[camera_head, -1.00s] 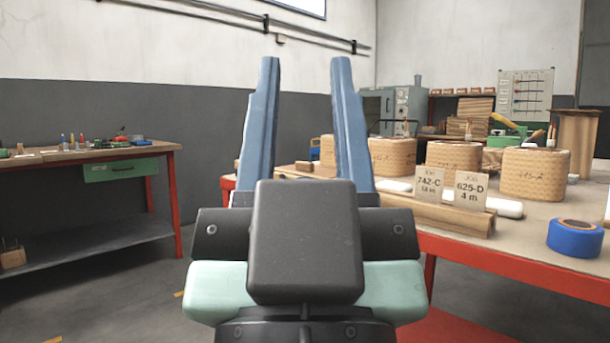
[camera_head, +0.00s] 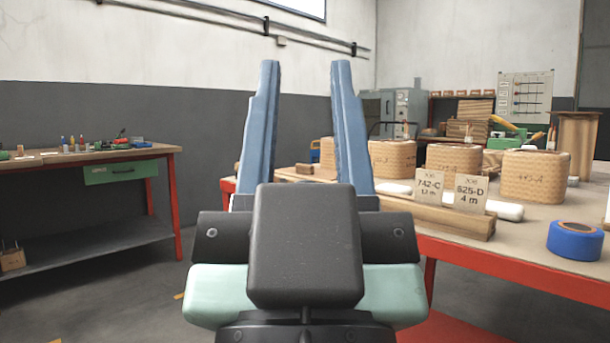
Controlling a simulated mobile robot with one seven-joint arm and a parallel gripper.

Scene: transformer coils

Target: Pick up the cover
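My gripper (camera_head: 305,64) is in the middle of the view. Its two long blue fingers point up and away, wide apart, with nothing between them. It is at the left end of the red-framed table (camera_head: 510,268), and its fingers hide part of that end. I cannot make out anything that is clearly a cover. White rounded pieces lie on the table behind the wooden sign holder, one of them (camera_head: 508,211) at its right end; I cannot tell what they are.
Several tan wrapped coils, one of them (camera_head: 535,178) at the right, stand on the table. A wooden block (camera_head: 440,220) holds two label cards, and a blue tape roll (camera_head: 575,240) lies near the front. A workbench (camera_head: 95,153) with tools stands left; floor shows between.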

